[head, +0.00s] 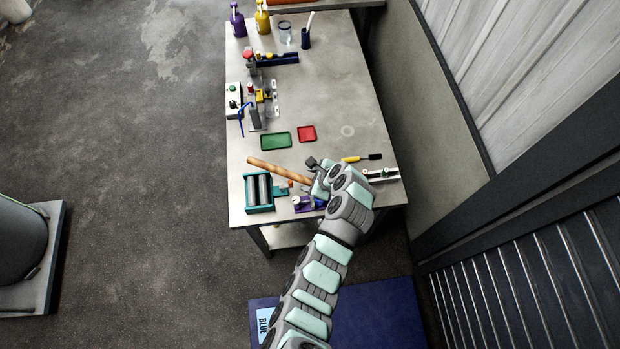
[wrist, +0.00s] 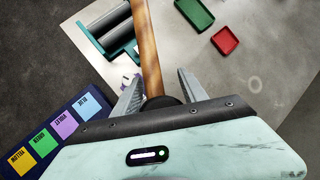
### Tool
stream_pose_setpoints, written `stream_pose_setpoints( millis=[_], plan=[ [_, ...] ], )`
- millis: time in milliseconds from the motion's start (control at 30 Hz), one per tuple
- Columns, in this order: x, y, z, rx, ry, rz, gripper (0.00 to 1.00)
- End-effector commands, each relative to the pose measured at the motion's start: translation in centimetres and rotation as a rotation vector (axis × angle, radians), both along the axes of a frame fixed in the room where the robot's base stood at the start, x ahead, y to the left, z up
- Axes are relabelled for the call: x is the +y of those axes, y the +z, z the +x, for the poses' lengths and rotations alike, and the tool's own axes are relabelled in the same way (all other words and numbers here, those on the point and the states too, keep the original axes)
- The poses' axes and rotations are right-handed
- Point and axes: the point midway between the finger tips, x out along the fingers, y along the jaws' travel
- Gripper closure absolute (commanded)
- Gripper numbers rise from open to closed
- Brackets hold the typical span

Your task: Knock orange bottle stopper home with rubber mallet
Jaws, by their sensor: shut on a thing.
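The mallet's wooden handle (head: 272,169) slants over the near part of the bench, its free end to the left. In the wrist view the handle (wrist: 149,50) runs up and away between the fingers of my gripper (wrist: 160,92). A dark round part (wrist: 160,102) at the handle's near end sits between the fingers, which are shut on the mallet. A small orange piece (head: 290,183) shows just below the handle, beside a purple fixture (head: 303,204) partly covered by my gripper. I cannot tell whether the orange piece is the stopper; no orange bottle is clearly visible.
A teal roller unit (head: 258,207) stands left of the purple fixture. Green (head: 276,141) and red (head: 307,133) trays lie behind. A yellow-black screwdriver (head: 362,158) lies to the right. Purple (head: 238,22) and yellow (head: 262,20) bottles stand far back. The bench's middle right is clear.

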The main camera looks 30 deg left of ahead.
Motion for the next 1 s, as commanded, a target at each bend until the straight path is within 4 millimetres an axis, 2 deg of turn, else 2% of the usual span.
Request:
stream_pose_setpoints(
  millis=[33, 100, 700, 1000],
  plan=[
    [0.1, 0.9, 0.1, -0.004, -0.001, 0.003, 1.00],
    [0.1, 1.5, 0.2, -0.005, -0.001, 0.003, 1.00],
    [0.1, 5.8, 0.1, -0.004, -0.001, 0.003, 1.00],
    [0.1, 6.5, 0.1, -0.003, 0.000, 0.003, 1.00]
  ],
)
